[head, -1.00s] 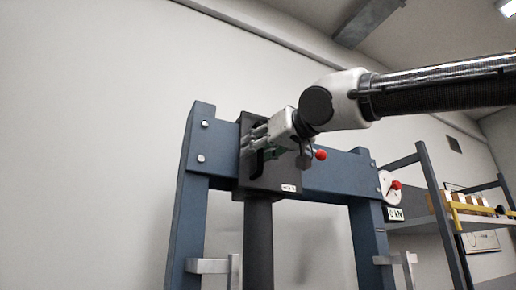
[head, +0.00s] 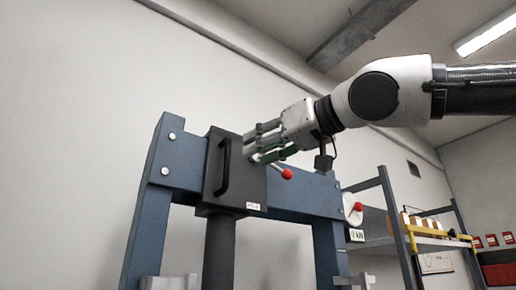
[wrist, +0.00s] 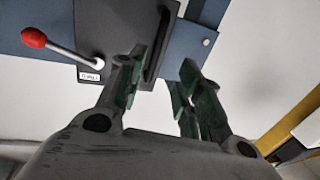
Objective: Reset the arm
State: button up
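My gripper (head: 254,147) is at the upper right of the dark press head, with its fingers pointing left. In the wrist view my gripper (wrist: 163,68) is open, with a gap between the green-padded fingertips and nothing held. A black bar handle (head: 223,166) stands on the face of the dark box (head: 241,187). The handle also shows beyond the fingertips in the wrist view (wrist: 159,47). In the head view the fingers are to the right of the handle and look clear of it. My arm reaches in from the right.
The blue press frame (head: 300,199) carries the box. A red-knobbed lever (head: 287,174) sticks out just below my gripper, close by. A gauge (head: 352,208) is on the frame's right. A shelf with boxes (head: 407,223) stands further right. The space above the frame is open.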

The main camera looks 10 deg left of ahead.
dwell(0.4)
notch_tip(320, 180, down, 17)
jog(key=w+d+n+g+h, duration=0.1)
jog(key=w+h, duration=0.2)
jog(key=h, duration=0.2)
jog(key=w+d+f+m+g+h, duration=0.1)
jog(key=w+d+f+h, duration=0.1)
jog(key=d+f, duration=0.55)
jog(key=w+d+f+m+h, duration=0.1)
jog(key=w+d+f+h, duration=0.15)
jog(key=d+f, duration=0.5)
jog(key=s+d+f+m+g+h, duration=0.2)
jog(key=s+d+f+m+h, duration=0.15)
jog(key=d+f, duration=1.1)
jog(key=s+d+f+m+h, duration=0.1)
jog(key=s+d+f+m, duration=0.2)
jog(key=d, duration=0.5)
jog(key=s+d+f+m+h, duration=0.1)
jog(key=s+d+f+m, duration=0.2)
jog(key=d, duration=0.5)
jog(key=shift+s+f+m+g+h, duration=0.3)
jog(key=shift+f+m+g, duration=0.1)
jog(key=shift+f+m, duration=0.3)
jog(key=shift+w+d+r, duration=0.1)
jog(key=shift+c, duration=0.3)
